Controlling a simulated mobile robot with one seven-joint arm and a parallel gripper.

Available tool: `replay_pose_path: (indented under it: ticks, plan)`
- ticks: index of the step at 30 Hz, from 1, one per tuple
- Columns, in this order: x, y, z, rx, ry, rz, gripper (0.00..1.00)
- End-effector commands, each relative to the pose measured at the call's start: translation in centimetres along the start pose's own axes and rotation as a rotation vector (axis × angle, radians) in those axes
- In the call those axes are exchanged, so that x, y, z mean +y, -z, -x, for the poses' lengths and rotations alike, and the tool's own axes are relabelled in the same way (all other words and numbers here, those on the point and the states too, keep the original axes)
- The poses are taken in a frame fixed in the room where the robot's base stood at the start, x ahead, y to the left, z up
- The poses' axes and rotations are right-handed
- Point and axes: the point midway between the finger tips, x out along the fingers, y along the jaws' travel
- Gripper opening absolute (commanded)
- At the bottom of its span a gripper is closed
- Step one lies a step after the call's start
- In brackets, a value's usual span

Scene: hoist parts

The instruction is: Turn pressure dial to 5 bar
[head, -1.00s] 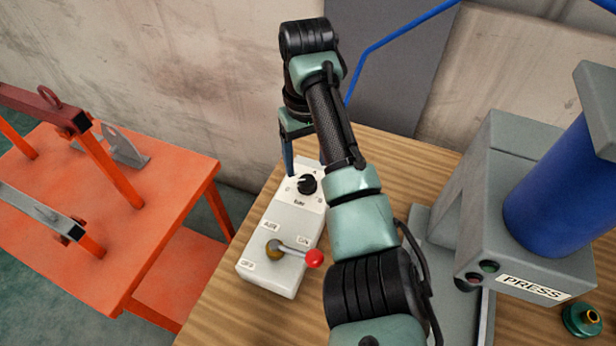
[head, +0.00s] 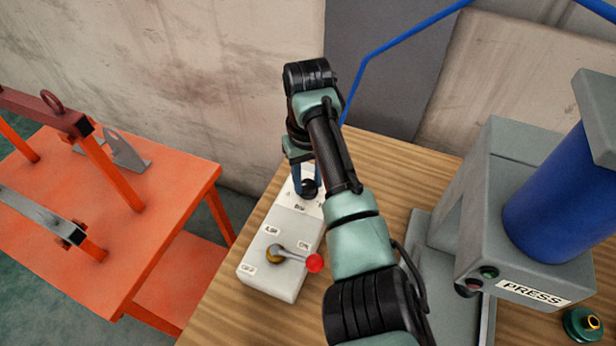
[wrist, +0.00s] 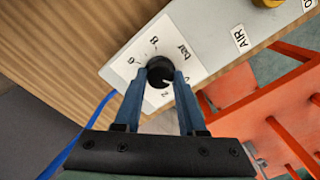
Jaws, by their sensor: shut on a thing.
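The black pressure dial (head: 309,188) sits on the white scale plate at the far end of the grey control box (head: 283,236). In the wrist view the dial (wrist: 160,72) has a white pointer line that lies toward the lower right, near the 2 and 0 end of the scale. The 6, 8 and "bar" marks show; the marks between 2 and 6 are hidden by a finger. My gripper (head: 308,182) is upright over the dial, its blue fingers on either side of it. In the wrist view my gripper (wrist: 160,78) is shut on the dial.
A lever with a red knob (head: 314,263) stands on the near part of the box, by the AIR, ON and OFF labels. A grey press (head: 490,220) with a blue cylinder stands right on the wooden bench. An orange table (head: 150,200) stands left.

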Motion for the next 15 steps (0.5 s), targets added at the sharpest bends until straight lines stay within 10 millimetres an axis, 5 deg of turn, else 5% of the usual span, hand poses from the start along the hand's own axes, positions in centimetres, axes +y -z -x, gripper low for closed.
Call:
replay_pose_path:
  ticks: [15]
  plan:
    - [-0.02,0.03,0.29,0.0,0.001,-0.059,0.0]
